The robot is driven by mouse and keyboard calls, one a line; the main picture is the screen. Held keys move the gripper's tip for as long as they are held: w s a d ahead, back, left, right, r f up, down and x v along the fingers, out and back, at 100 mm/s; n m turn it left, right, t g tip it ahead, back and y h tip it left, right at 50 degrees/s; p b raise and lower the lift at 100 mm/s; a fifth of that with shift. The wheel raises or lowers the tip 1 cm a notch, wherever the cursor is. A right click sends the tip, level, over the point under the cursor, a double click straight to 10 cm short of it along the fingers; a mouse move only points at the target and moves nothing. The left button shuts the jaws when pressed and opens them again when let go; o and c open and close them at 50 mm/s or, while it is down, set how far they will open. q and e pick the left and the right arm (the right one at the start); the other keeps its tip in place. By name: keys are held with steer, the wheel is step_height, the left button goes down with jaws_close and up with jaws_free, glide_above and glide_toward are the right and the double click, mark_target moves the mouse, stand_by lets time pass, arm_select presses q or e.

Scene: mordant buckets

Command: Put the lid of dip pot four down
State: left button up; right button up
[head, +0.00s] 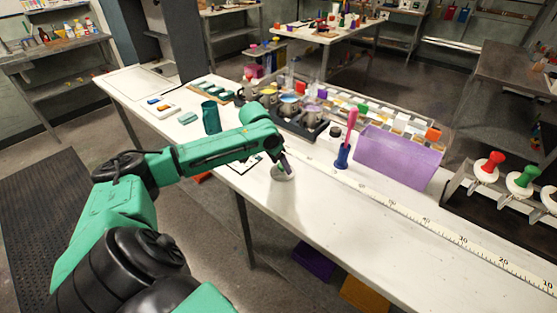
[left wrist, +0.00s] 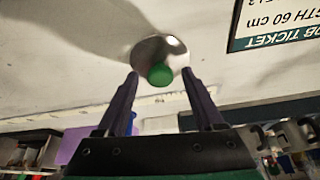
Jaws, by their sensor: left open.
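A round, shiny lid with a green knob (left wrist: 160,74) shows in the left wrist view, against the white table top, just beyond my fingertips. In the head view, the pale lid (head: 283,175) appears to rest on the table, with its knob hidden by my gripper. My left gripper (head: 284,161) is directly above it, pointing down. In the left wrist view my left gripper (left wrist: 162,75) is open, with one dark finger on each side of the knob. Whether a finger touches the knob I cannot tell. My right gripper is out of view.
A rack at the right holds pale round pieces with red (head: 495,159) and green (head: 529,171) knobs. Dark pots (head: 290,106) stand behind the gripper, near a green cup (head: 210,116) and purple box (head: 398,158). A job ticket (left wrist: 275,22) lies near the lid.

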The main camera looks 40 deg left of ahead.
arm_select(q)
steer(key=b+v, duration=0.2)
steer(key=v, duration=0.9)
steer(key=shift+r, duration=0.4)
steer(key=shift+s, duration=0.1)
